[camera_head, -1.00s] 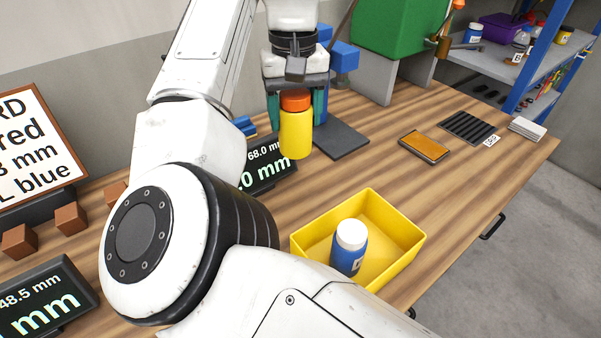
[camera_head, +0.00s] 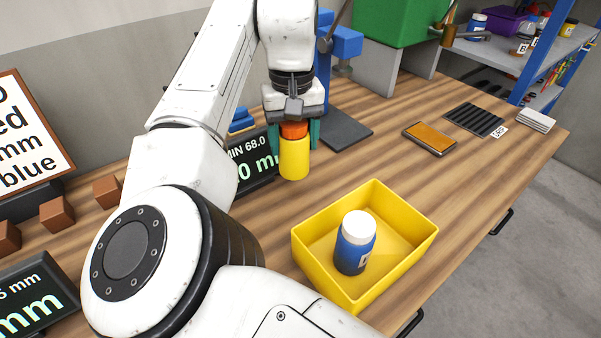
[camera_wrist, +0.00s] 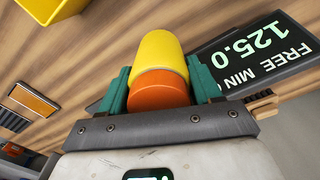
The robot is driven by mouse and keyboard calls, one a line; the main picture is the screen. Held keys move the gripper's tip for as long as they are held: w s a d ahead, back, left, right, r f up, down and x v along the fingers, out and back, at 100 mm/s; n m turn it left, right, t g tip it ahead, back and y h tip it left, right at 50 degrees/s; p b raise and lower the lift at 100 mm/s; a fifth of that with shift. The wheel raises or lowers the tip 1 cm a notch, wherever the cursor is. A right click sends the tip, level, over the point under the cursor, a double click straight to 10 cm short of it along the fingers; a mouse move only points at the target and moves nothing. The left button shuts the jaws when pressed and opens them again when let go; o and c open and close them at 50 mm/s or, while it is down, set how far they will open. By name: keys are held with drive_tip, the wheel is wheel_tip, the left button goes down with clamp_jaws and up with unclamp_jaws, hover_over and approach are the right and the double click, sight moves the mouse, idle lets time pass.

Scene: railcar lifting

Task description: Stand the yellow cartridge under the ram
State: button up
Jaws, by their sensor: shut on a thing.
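The yellow cartridge (camera_head: 294,160) has an orange cap and hangs upright, cap up, in my gripper (camera_head: 294,132). The teal fingers are shut on it from both sides. In the wrist view the cartridge (camera_wrist: 158,58) sits between the fingers of my gripper (camera_wrist: 160,80). In the head view its lower end is over the wood bench; I cannot tell its exact height. The blue press (camera_head: 340,45) stands behind and to the right of my gripper, with a dark base plate (camera_head: 346,130) that looks empty.
A yellow bin (camera_head: 318,275) holding a blue bottle (camera_head: 355,243) with a white cap stands in front. A display (camera_head: 250,160) stands left of the cartridge. An orange-topped pad (camera_head: 430,138), a black ridged mat (camera_head: 474,120) and a green machine (camera_head: 390,20) are to the right.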

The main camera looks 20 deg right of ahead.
sight(294, 168)
drive_tip(key=shift+f, duration=3.75)
drive_tip(key=o, duration=1.2)
drive_tip(key=shift+f, duration=0.1)
